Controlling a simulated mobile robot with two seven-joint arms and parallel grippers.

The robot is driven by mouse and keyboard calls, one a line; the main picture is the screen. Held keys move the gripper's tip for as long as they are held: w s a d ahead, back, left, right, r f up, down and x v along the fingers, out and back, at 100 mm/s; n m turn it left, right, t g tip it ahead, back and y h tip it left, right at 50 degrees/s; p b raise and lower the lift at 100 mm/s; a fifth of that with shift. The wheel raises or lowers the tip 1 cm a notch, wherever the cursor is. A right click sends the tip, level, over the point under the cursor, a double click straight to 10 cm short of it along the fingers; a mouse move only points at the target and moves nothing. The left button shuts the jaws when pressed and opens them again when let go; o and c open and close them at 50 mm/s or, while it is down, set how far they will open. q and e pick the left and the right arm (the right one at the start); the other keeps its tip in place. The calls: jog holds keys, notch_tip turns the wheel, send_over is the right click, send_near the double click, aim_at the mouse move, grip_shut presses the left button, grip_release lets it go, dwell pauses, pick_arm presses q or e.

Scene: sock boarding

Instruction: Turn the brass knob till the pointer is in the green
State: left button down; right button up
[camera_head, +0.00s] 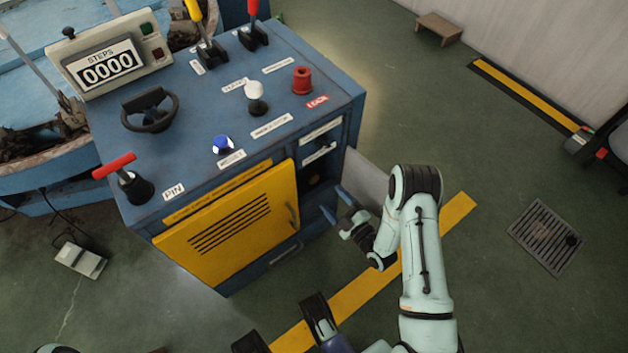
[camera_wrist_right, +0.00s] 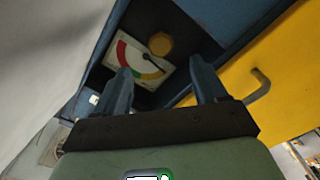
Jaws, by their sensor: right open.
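The brass knob (camera_wrist_right: 160,43) shows in the right wrist view, inside a dark recess of the blue cabinet (camera_head: 130,212). Beside it is a white gauge (camera_wrist_right: 112,60) with red, yellow and green bands. Its dark pointer (camera_wrist_right: 155,64) is small, and I cannot tell surely which band it is in. My right gripper (camera_head: 333,202) is open and empty in front of the recess, right of the yellow door. In the wrist view its fingers (camera_wrist_right: 160,64) stand apart, with knob and gauge beyond them.
The yellow door (camera_head: 230,226) with a handle borders the recess. A pale panel (camera_head: 368,180) stands at its right side. The cabinet top carries a black handwheel (camera_head: 150,110), a red T-handle (camera_head: 115,166), levers and buttons. Green floor to the right is mostly clear, with a drain grate (camera_head: 546,236).

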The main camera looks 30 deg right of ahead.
aim_at(316, 181)
jog(key=w+b, duration=0.1)
jog(key=w, duration=0.6)
jog(key=w+b, duration=0.1)
jog(key=w, duration=0.2)
jog(key=shift+w+a+b, duration=0.15)
jog(key=shift+a+b, duration=0.15)
jog(key=shift+a, duration=0.1)
pick_arm(q)
jog(key=s+f+g, duration=0.2)
jog(key=s+f, duration=0.1)
jog(key=s, duration=0.2)
jog(key=shift+s+a, duration=0.2)
jog(key=shift+a, duration=0.1)
pick_arm(e)
jog(key=c, duration=1)
